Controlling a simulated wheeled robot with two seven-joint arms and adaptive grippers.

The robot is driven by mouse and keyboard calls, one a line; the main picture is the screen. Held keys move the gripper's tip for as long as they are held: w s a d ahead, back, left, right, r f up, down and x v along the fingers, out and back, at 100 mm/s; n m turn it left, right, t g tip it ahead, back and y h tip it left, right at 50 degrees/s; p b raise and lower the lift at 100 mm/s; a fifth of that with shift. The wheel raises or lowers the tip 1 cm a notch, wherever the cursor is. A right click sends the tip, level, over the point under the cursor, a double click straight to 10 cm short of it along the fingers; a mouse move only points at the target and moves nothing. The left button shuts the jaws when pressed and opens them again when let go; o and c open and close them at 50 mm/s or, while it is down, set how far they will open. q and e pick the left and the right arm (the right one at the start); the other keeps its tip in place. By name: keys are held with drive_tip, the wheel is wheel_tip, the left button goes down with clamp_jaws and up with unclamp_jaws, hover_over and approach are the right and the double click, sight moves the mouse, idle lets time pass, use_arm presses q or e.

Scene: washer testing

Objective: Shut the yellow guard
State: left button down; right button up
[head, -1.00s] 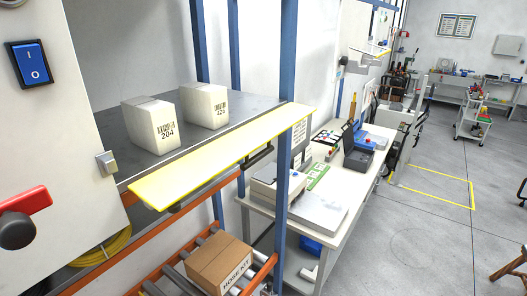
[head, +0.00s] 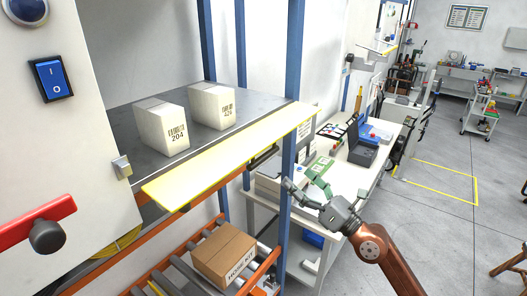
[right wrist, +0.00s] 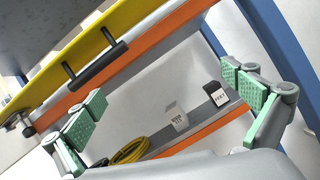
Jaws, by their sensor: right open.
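The yellow guard (head: 232,158) is a long flat panel lying lowered along the front edge of the grey shelf in the head view. Its black handle is mostly hidden there, but the handle (right wrist: 96,66) shows clearly in the right wrist view, on the guard's yellow edge (right wrist: 72,50). My right gripper (head: 303,186) is open and empty, to the right of the guard and in front of the blue post. In the right wrist view its green-padded fingers (right wrist: 170,105) are wide apart, with the handle beyond them toward the upper left, not touched. My left gripper is not in view.
Two white boxes (head: 163,128) (head: 212,106) stand on the shelf behind the guard. A blue post (head: 291,110) rises at the guard's right end. An orange-framed conveyor with a brown box (head: 224,253) lies below. A white workbench (head: 345,180) stands behind my right gripper.

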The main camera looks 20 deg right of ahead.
sight(266, 157)
drive_tip(key=s+a+r+n+g+y, duration=0.1)
drive_tip(key=s+a+r+n+y, duration=0.2)
drive_tip(key=s+a+r+n, duration=0.25)
drive_tip(key=p+x, duration=0.3)
drive_tip(key=x, duration=0.4)
drive_tip(key=shift+r, duration=0.15)
drive_tip(key=shift+w+a+h, duration=0.15)
drive_tip(key=shift+w+h, duration=0.15)
drive_tip(key=shift+w, duration=0.1)
